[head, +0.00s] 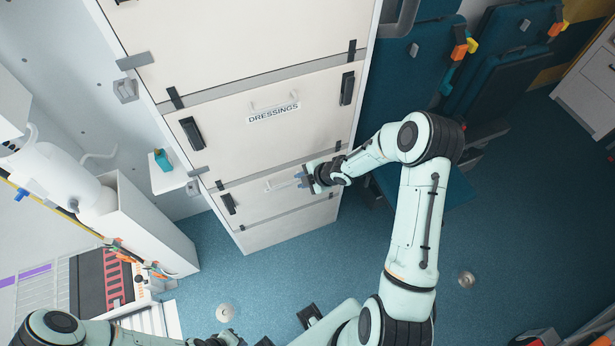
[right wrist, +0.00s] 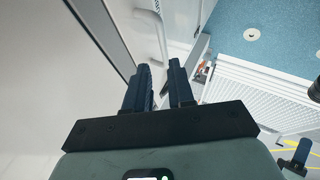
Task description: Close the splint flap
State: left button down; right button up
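The white cabinet (head: 262,236) has stacked flaps in the head view. The lower flap (head: 248,204), below the one labelled DRESSINGS, has a pale handle (head: 280,184); its label is not readable, and I cannot tell how far it stands open. My right gripper (head: 305,180) is at this handle's right end. In the right wrist view its two dark blue fingers (right wrist: 159,85) are apart, with a white handle bar (right wrist: 157,32) at or just beyond the tips. I cannot tell whether they touch it. My left arm is low in the head view; its gripper is not clear.
The DRESSINGS flap (head: 270,110) above has its own handle and black side latches. Dark teal seats (head: 405,65) stand right of the cabinet. A white wall unit (head: 150,225) and a small shelf (head: 168,178) are on the left. Blue floor (head: 515,230) is mostly clear at right.

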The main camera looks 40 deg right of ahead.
pick_arm(q)
jog(key=shift+w+r+p, duration=0.3)
jog(key=shift+w+r, duration=0.05)
jog(key=shift+r, duration=0.15)
pick_arm(e)
jog(key=v, duration=0.3)
jog(key=shift+s+a+f, duration=0.1)
jog(key=shift+f, duration=0.05)
jog(key=s+a+f+m+g+y, duration=0.2)
jog(key=s+a+f+m+g, duration=0.2)
jog(key=s+a+f+m, duration=0.75)
jog(key=s+a+f+m+g, duration=0.1)
jog(key=s+a+m+g, duration=0.1)
jog(key=s, duration=0.5)
jog(key=s+a+f+m+g+h, duration=0.1)
jog(key=s+a+m+g, duration=0.1)
jog(key=s+a+m, duration=0.2)
jog(key=s+m, duration=0.3)
jog(key=shift+a+f, duration=0.25)
jog(key=shift+f, duration=0.05)
jog(key=shift+c, duration=0.3)
